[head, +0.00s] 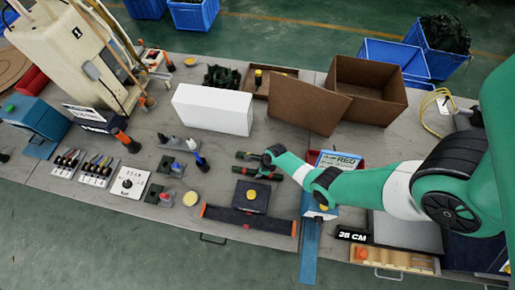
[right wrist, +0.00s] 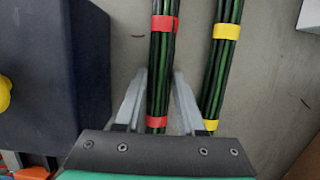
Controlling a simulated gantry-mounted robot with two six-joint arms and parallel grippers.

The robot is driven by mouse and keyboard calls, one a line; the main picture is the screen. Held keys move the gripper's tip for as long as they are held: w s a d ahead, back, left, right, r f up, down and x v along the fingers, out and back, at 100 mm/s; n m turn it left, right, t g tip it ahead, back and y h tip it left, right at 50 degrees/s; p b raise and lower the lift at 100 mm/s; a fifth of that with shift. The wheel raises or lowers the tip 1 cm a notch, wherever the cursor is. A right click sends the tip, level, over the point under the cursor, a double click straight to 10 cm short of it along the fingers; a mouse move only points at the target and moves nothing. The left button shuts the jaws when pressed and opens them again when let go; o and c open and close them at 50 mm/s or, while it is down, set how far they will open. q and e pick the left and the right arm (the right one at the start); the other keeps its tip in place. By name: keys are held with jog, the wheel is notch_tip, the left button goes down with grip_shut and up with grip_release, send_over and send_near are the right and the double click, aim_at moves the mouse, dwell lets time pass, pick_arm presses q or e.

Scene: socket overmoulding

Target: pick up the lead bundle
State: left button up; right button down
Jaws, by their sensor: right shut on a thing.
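Two green-and-black lead bundles lie side by side. The red-banded bundle (right wrist: 162,60) runs between the fingers of my right gripper (right wrist: 158,85), which is shut on it in the right wrist view. The yellow-banded bundle (right wrist: 224,62) lies just right of the right finger, outside the grip. In the head view my right gripper (head: 270,160) is over the bundles at the table's middle. The red-banded one (head: 245,170) lies nearer the front, the other (head: 246,155) behind it. My forearm and gripper partly cover both. My left gripper is not in view.
A dark block with a yellow knob (head: 251,194) stands just in front of the bundles; its side (right wrist: 60,60) is close left of my gripper. A white box (head: 212,109) and brown bin (head: 365,91) stand behind.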

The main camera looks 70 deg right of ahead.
jog(key=shift+r, duration=0.1)
notch_tip(320, 180, up, 10)
jog(key=p, duration=0.9)
notch_tip(320, 180, up, 8)
jog(key=p, duration=0.8)
jog(key=shift+f, duration=0.25)
